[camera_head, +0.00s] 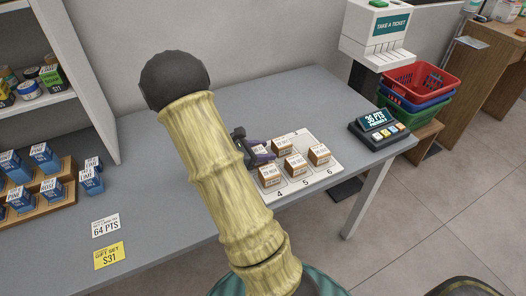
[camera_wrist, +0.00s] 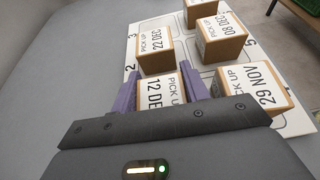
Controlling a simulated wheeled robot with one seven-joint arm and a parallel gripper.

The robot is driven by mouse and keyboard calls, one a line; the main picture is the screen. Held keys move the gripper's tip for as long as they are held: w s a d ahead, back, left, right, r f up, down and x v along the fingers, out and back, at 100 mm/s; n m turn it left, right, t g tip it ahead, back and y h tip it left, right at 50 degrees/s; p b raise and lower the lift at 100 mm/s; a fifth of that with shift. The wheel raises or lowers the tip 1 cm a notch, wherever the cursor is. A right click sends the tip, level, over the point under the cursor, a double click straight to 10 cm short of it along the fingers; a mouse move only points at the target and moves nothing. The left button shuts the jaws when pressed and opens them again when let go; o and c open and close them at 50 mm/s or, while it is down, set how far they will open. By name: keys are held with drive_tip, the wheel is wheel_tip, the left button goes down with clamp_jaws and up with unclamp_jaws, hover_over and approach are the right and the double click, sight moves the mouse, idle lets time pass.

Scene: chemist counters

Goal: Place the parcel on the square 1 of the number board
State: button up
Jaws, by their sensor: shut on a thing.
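My gripper (camera_wrist: 163,92) is shut on a small brown parcel (camera_wrist: 163,86) with a white label reading "PICK UP 12 DEC", between its purple fingers. In the head view my gripper (camera_head: 260,154) is at the back left of the white number board (camera_head: 297,184), and the held parcel is mostly hidden. The 1 is hidden from both views. I cannot tell whether the held parcel touches the board.
Parcels marked 29 NOV (camera_wrist: 250,88) and 08 DEC (camera_wrist: 221,40) stand close to the right of my gripper. The front row by 4, 5 and 6 is filled; the place by 3 looks bare. A display device (camera_head: 376,124) stands at the right.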

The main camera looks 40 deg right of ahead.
drive_tip(key=o, duration=1)
drive_tip(key=shift+w+f, duration=0.1)
drive_tip(key=shift+w, duration=0.05)
drive_tip(key=shift+s, duration=0.2)
drive_tip(key=p+v, duration=0.1)
drive_tip(key=v, duration=1.1)
drive_tip(key=shift+w, duration=0.15)
